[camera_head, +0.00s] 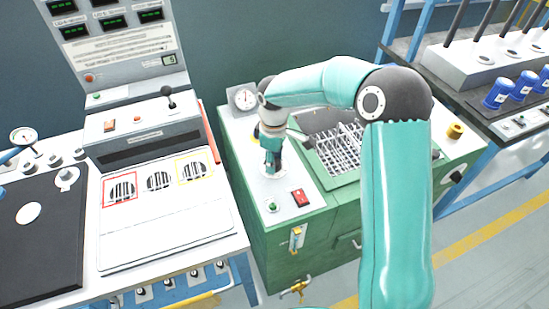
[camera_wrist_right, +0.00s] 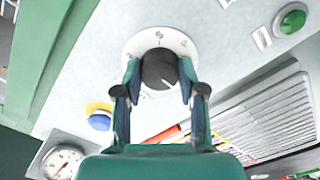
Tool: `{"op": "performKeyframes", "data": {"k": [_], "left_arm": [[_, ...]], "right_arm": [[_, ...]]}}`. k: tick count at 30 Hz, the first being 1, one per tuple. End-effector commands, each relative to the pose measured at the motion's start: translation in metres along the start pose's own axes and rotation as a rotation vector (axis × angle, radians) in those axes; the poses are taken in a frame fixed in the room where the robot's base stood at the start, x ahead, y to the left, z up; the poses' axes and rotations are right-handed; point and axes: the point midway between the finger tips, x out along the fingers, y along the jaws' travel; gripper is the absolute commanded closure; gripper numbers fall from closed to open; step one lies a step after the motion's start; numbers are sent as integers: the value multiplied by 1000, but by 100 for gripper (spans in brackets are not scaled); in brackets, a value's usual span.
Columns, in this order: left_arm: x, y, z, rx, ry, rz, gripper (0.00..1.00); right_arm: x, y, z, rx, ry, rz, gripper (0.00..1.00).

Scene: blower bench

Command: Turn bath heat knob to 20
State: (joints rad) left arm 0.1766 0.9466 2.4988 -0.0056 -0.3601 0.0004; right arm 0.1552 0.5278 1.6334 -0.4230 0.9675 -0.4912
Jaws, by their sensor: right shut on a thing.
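The bath heat knob (camera_wrist_right: 158,70) is a dark round knob on a white dial plate (camera_wrist_right: 142,42) in the right wrist view. The dial's marks are too small to read surely, so I cannot tell the setting. My right gripper (camera_wrist_right: 160,82) points at the panel, with one finger on each side of the knob, shut on it. In the head view my right gripper (camera_head: 271,165) reaches down onto the top of the green bath cabinet (camera_head: 318,226). It hides most of the knob there. My left gripper is not in view.
On the cabinet top, a red switch (camera_head: 300,197) and green button (camera_head: 272,206) sit in front of the gripper; a gauge (camera_head: 243,98) stands behind. The bath with a wire rack (camera_head: 340,150) is to the right. A white control bench (camera_head: 165,215) stands left.

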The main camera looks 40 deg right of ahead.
Motion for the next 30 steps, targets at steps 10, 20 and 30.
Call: {"op": "performKeyframes", "data": {"k": [10,20,30], "left_arm": [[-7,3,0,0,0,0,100],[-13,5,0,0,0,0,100],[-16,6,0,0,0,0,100]], "right_arm": [[0,0,1,-330,-4,-3,95],[0,0,1,-603,-4,-2,95],[0,0,1,-751,-4,-2,95]]}}
